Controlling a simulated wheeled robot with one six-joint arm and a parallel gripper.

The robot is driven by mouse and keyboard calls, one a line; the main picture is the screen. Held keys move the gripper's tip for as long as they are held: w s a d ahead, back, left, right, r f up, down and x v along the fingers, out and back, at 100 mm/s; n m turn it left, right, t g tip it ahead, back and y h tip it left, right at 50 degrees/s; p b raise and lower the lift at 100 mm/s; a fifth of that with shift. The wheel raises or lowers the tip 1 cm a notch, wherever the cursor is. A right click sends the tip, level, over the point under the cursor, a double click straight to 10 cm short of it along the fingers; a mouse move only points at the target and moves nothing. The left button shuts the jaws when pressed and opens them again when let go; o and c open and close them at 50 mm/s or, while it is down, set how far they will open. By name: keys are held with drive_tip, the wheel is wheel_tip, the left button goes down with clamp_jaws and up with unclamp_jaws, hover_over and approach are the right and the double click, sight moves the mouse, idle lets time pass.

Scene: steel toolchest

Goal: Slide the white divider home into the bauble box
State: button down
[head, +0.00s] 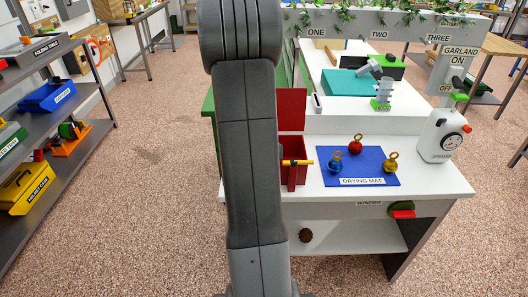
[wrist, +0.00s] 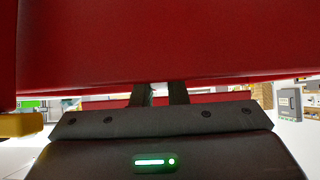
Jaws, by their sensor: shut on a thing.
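The red bauble box (head: 292,177) stands on the white worktop, partly behind my arm in the head view, with a red panel (head: 291,110) upright behind it. A yellow bar (head: 297,162) crosses the box front. In the wrist view a large red surface (wrist: 165,40) fills the top, close to the camera. My gripper (wrist: 160,90) is just under its lower edge, fingers close together, tips hidden by the red. A thin pale sliver shows between the fingers, seemingly the white divider; most of it is hidden. How deep it sits in the box cannot be seen. The head view hides my gripper.
A blue drying mat (head: 335,179) right of the box carries red, blue and gold baubles. A white sprayer (head: 442,137) stands at the right edge. A teal board (head: 350,83) lies behind. The worktop's front strip is clear.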

drive_tip(key=shift+f, duration=0.25)
drive_tip(key=c, duration=1.4)
unclamp_jaws()
drive_tip(key=shift+o, duration=0.2)
drive_tip(key=shift+r, duration=0.15)
